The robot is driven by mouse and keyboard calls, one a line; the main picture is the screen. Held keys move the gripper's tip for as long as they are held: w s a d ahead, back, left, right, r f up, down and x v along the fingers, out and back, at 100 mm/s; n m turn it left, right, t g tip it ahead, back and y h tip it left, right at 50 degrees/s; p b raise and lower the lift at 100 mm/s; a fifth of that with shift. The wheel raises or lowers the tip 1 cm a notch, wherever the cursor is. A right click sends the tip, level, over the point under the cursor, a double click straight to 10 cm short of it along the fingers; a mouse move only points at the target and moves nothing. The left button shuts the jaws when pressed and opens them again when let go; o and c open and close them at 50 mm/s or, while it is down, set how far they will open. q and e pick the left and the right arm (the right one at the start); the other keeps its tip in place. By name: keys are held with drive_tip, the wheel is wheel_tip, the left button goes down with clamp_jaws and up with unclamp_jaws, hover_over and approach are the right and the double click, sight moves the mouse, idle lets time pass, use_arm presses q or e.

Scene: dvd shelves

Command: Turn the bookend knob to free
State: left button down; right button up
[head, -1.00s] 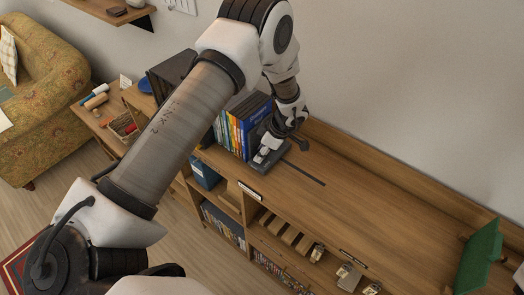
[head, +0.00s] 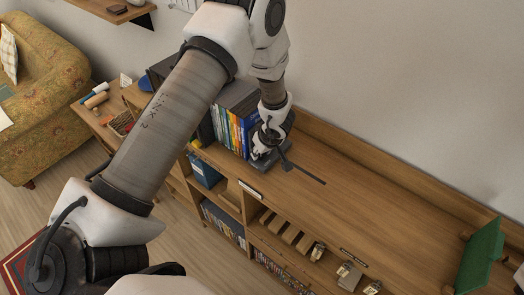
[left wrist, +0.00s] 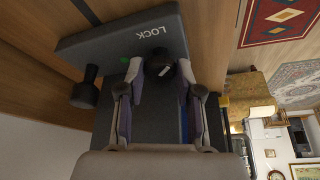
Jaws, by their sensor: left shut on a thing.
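The dark grey bookend (head: 268,160) stands on the wooden shelf top at the end of a row of DVD cases (head: 232,130). In the left wrist view the bookend's base (left wrist: 85,48) bears the word LOCK and a small green mark. My left gripper (left wrist: 166,72) is shut on the knob, one finger on each side. In the head view the left gripper (head: 264,146) hides most of the knob. My right gripper is not in view.
A dark slot (head: 308,174) runs along the shelf top (head: 370,210) to the right of the bookend. A green upright panel (head: 480,256) stands at the far right. The shelf top between them is largely clear. A black lever-like post (left wrist: 87,86) rises beside the knob.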

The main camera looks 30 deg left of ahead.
use_arm(q)
drive_tip(key=shift+m+t, duration=0.4)
drive_tip(key=shift+m, duration=0.5)
drive_tip(key=shift+r, duration=0.1)
drive_tip(key=c, duration=1.1)
unclamp_jaws()
drive_tip(key=shift+o, duration=0.2)
drive_tip(key=v, duration=1.2)
drive_tip(key=shift+a+b, duration=0.2)
drive_tip(key=shift+b, duration=0.1)
